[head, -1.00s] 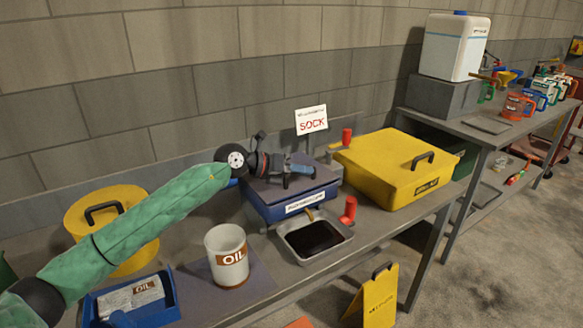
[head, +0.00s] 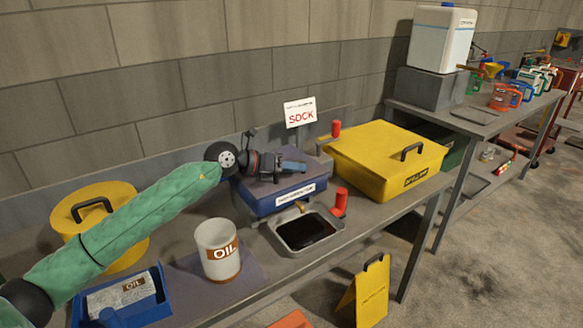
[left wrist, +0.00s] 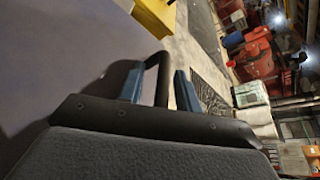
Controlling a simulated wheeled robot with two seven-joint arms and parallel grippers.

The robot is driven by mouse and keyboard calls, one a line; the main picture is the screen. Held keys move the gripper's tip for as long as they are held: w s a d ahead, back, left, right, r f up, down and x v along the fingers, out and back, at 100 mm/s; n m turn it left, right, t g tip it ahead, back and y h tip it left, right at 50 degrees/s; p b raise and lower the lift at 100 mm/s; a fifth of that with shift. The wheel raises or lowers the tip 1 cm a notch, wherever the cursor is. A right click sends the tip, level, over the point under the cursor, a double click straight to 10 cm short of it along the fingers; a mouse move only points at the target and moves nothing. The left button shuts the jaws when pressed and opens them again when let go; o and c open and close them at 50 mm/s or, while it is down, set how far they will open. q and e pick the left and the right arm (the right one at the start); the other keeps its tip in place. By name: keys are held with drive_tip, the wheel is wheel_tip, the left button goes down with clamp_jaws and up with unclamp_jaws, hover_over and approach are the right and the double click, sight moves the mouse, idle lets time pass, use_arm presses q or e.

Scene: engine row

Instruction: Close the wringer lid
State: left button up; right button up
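My left gripper (head: 293,166) is low over the lid, pointing right. In the left wrist view its two blue fingertips (left wrist: 158,88) stand on either side of a black handle (left wrist: 160,72). A gap shows between the handle and the right finger, so the fingers are not closed on it. The gripper hides part of the lid. My right gripper is out of view.
A drip tray (head: 279,240) sits before the wringer's spout. Red grips (head: 340,200) stand to its right, beside a yellow box (head: 385,160). A SOCK sign (head: 300,112) is behind.

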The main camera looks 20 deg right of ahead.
use_arm(q)
drive_tip(key=shift+w, duration=0.1)
